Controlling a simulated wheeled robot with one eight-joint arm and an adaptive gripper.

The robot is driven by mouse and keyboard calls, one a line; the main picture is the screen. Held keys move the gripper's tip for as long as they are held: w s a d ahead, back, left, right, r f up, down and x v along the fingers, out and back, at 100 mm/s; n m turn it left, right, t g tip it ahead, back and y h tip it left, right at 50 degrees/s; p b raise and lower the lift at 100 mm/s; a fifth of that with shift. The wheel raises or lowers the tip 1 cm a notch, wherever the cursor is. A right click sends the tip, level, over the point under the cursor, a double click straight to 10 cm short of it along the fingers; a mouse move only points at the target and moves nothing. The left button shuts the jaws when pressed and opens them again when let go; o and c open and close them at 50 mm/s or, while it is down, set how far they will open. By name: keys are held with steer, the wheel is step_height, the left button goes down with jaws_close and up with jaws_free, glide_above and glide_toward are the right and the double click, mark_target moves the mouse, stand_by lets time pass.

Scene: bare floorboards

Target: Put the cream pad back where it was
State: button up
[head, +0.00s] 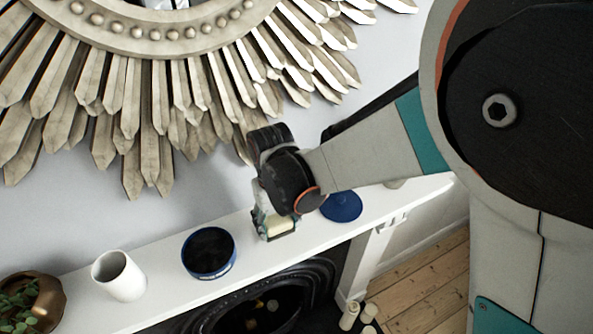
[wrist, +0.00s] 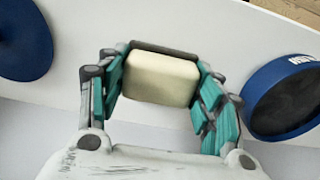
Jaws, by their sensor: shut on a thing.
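The cream pad (wrist: 160,78) is a pale block with rounded edges, held between the teal-padded fingers of my gripper (wrist: 158,88). In the head view my gripper (head: 268,226) is low over the white mantel shelf (head: 160,258), with the pad (head: 281,227) partly showing at its tip. I cannot tell whether the pad touches the shelf. In the head view it is between a dark blue open tin (head: 208,253) on the left and a flat blue lid (head: 341,206) on the right.
A white cup (head: 118,275) and a bronze pot with a plant (head: 35,300) stand on the shelf's left. A spiky sunburst mirror frame (head: 150,95) hangs close above my gripper. Below the shelf's front edge is a dark fireplace (head: 265,305); pale candles (head: 349,316) stand beside it.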

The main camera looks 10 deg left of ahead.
mark_target(277, 220)
steer(key=shift+s+r, duration=0.1)
steer(key=shift+s, duration=0.1)
steer(key=o, duration=1)
steer(key=shift+o, duration=0.2)
steer(key=shift+w, duration=0.1)
step_height(277, 220, up, 12)
steer(key=p, duration=0.6)
steer(key=shift+p, duration=0.35)
